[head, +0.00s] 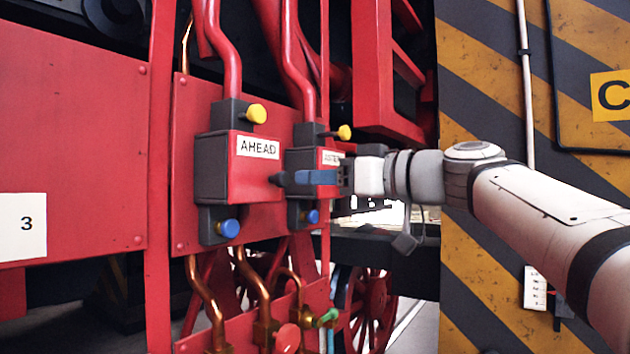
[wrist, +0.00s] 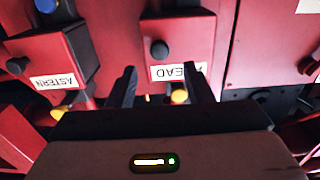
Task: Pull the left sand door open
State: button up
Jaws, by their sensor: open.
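The left sand door (head: 252,165) is the red front of the box labelled AHEAD, and it looks shut. Its dark round knob (head: 277,179) sticks out to the right in the head view. The same door shows upside down in the wrist view (wrist: 185,40), with its knob (wrist: 159,49) above the label. My gripper (head: 292,178) is in front of this door, close to the knob. In the wrist view my gripper (wrist: 162,80) is open and empty, its two fingers apart on either side of the label. The knob appears just beyond the fingertips. I cannot tell whether anything touches.
A second box, ASTERN (wrist: 48,66), stands beside it, partly hidden behind my gripper in the head view. Yellow knobs (head: 256,113) and blue knobs (head: 228,228) sit above and below the boxes. Red pipes, copper pipes (head: 205,300) and a striped wall (head: 480,270) are around.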

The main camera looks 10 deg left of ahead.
aim_at(286, 180)
jog(key=p+x, duration=0.2)
jog(key=x, duration=0.3)
jog(key=shift+w+a+r, duration=0.1)
jog(key=shift+a, duration=0.15)
jog(key=shift+w+a, duration=0.25)
jog(key=shift+a, duration=0.3)
grip_shut()
